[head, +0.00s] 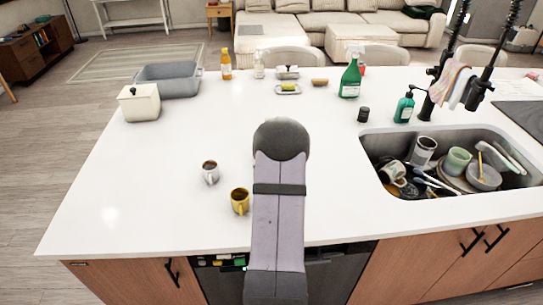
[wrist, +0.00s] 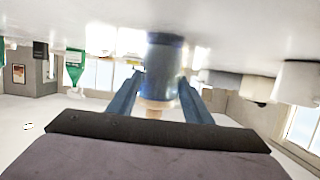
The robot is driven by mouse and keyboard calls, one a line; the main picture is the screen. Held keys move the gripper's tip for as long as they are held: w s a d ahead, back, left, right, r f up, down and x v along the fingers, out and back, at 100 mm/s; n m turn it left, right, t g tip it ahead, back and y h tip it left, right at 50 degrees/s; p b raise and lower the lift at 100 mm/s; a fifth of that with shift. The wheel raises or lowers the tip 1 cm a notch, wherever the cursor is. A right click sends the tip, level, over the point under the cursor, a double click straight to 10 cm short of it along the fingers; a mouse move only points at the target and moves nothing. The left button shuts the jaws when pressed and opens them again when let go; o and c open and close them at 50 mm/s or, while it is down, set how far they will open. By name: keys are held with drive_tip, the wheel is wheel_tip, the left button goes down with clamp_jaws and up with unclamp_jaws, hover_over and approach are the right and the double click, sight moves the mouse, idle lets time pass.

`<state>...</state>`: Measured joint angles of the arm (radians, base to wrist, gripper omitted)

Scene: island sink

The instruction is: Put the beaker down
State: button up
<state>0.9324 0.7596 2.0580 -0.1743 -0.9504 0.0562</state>
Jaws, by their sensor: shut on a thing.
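The beaker (wrist: 163,62) is a bluish, shiny cylinder with a dark band at its upper end in the wrist view. My gripper (wrist: 162,85) is shut on it, with one blue finger on each side. The wrist view appears upside down, with the white countertop (wrist: 240,30) along the top. The beaker's dark end is close to the countertop; I cannot tell whether it touches. In the head view my arm hides both the beaker and my gripper over the middle of the island.
The sink (head: 375,150) holds dishes. Counter left of the mugs is clear.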

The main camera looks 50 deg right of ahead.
drive_tip(key=shift+f, duration=0.15)
drive_tip(key=o, duration=1.2)
drive_tip(key=shift+r, duration=0.2)
drive_tip(key=shift+s+a, duration=0.35)
drive_tip(key=shift+s, duration=0.05)
drive_tip(key=b+v, duration=0.2)
drive_tip(key=v, duration=0.9)
drive_tip(key=shift+r+b, duration=0.15)
drive_tip(key=shift+b, duration=0.2)
drive_tip(key=shift+w, duration=0.15)
